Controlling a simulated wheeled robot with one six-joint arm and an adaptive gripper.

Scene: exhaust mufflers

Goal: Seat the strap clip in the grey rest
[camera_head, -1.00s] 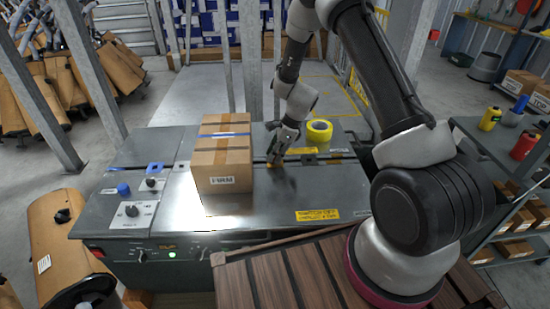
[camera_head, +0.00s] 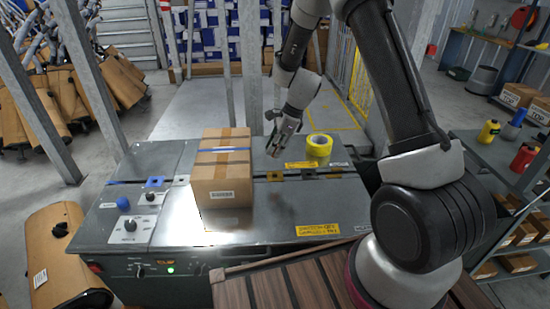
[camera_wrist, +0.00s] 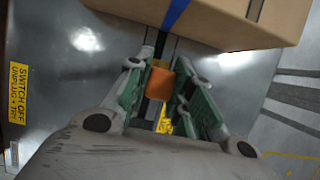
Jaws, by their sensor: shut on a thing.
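My gripper (camera_head: 274,150) is in the air above the bench, just right of the strapped carton in the head view. In the wrist view my gripper (camera_wrist: 160,68) has its green-padded fingers closed on a small orange block, which I take to be the strap clip (camera_wrist: 160,83). In the head view the clip is too small to make out. A small light grey piece (camera_head: 181,180) sits on the bench left of the carton, beside a blue square; I cannot tell for sure that it is the grey rest.
The carton (camera_head: 221,185) with a blue strap stands mid-bench, between my gripper and the grey piece.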

